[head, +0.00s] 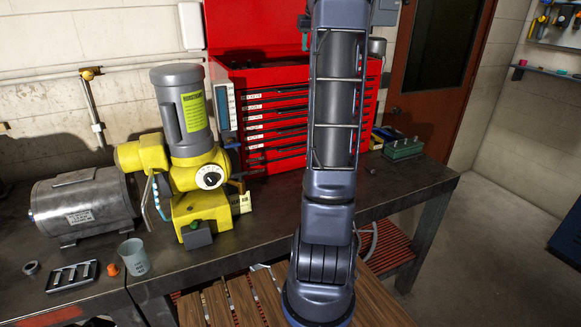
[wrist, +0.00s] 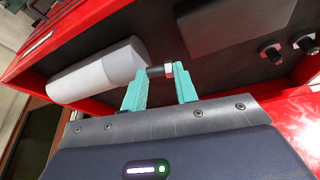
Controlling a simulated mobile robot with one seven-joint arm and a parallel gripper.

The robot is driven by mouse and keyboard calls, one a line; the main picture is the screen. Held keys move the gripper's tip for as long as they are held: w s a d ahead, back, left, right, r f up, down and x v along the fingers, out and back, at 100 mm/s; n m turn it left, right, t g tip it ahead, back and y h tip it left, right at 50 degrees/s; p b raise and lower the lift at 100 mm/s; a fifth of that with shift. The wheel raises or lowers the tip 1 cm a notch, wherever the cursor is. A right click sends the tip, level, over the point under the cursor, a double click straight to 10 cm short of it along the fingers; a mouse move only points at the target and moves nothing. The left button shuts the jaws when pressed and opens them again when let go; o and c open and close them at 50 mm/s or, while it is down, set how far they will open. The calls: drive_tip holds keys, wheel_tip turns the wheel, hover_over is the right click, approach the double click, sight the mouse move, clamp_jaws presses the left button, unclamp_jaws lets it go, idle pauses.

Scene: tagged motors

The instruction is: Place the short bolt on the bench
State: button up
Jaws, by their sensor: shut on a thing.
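In the wrist view my gripper (wrist: 158,84) has teal fingers shut on a small short bolt (wrist: 157,71) with a dark shank and a silver end. The bolt lies crosswise between the fingertips, over the dark inside of a red tool chest (wrist: 40,42). Whether it touches the chest floor I cannot tell. In the head view my arm stands in front of the chest (head: 255,72), and the gripper and bolt are not visible there. The dark workbench (head: 420,178) runs across the head view under the chest.
Inside the chest lie a pale cylinder (wrist: 98,68), a dark box (wrist: 218,24) and small dark knobs (wrist: 272,53). A yellow machine (head: 190,178), grey motor (head: 82,208), cup (head: 134,258) and green block (head: 403,150) stand on the bench. Its right front is mostly clear.

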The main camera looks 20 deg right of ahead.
drive_tip(key=s+d+m+h, duration=0.1)
drive_tip(key=s+d+m, duration=0.2)
drive_tip(key=s+d, duration=1.1)
drive_tip(key=m+g+h, duration=0.1)
drive_tip(key=m, duration=0.3)
hover_over(389, 181)
wheel_tip(389, 181, down, 27)
drive_tip(key=f, duration=2.1)
drive_tip(key=shift+s+a, duration=0.35)
drive_tip(key=shift+s, duration=0.05)
drive_tip(key=shift+f, duration=0.2)
drive_tip(key=o, duration=1)
drive_tip(key=shift+c, duration=0.2)
